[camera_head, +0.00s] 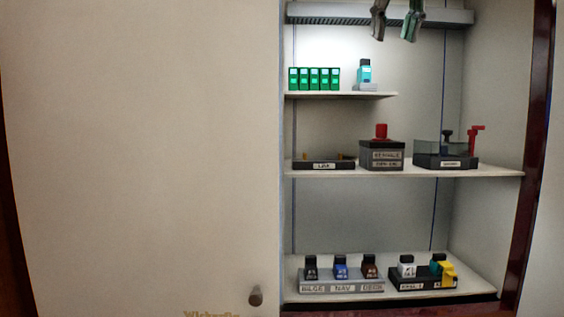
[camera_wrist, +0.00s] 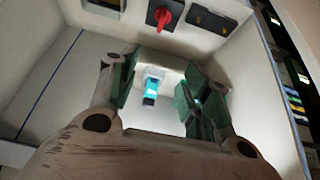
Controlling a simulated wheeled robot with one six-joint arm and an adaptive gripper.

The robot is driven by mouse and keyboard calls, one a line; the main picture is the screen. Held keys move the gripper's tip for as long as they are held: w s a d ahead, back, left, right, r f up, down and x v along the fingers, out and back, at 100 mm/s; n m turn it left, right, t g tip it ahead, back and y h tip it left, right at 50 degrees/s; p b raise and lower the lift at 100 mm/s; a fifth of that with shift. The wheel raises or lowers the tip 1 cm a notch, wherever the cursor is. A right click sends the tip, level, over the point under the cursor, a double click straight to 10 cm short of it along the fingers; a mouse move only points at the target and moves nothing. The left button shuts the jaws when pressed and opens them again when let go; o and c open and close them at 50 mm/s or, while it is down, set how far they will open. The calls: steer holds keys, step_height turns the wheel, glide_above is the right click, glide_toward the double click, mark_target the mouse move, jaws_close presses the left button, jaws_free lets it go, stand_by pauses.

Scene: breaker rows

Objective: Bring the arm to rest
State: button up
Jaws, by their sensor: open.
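My gripper (camera_head: 396,24) hangs at the top of the head view, in front of the grey slotted strip at the top of the cabinet. Its two green-padded fingers are apart and nothing is between them. It also shows in the wrist view (camera_wrist: 162,95) with the fingers spread. Beyond the gap stands a cyan-fronted breaker (camera_wrist: 151,88), apart from the fingers. In the head view this breaker (camera_head: 365,73) stands on the upper shelf. The rest of my arm is out of the head view.
The upper shelf (camera_head: 340,95) also holds a row of green breakers (camera_head: 314,78). The middle shelf holds a box with a red knob (camera_head: 381,131) and a clear-covered box (camera_head: 440,152). Several breakers (camera_head: 341,268) stand on the bottom shelf. A closed door panel (camera_head: 140,150) fills the left.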

steer(key=s+d+f+g, duration=0.15)
steer(key=d+f, duration=0.25)
steer(key=f, duration=0.5)
steer(key=s+d+f+t, duration=0.15)
steer(key=d+f, duration=0.25)
steer(key=f, duration=0.4)
steer(key=s+d+f, duration=0.2)
steer(key=s+f, duration=0.2)
steer(key=f, duration=0.5)
steer(key=s+d+f+g, duration=0.1)
steer(key=s+d+f, duration=0.1)
steer(key=s+f, duration=0.3)
steer(key=s+d+f, duration=0.2)
steer(key=s+f, duration=0.2)
steer(key=f, duration=0.9)
steer(key=shift+s+d+f+g, duration=0.15)
steer(key=shift+s+f+g, duration=0.1)
steer(key=shift+f+g, duration=0.05)
steer(key=shift+c, duration=1.3)
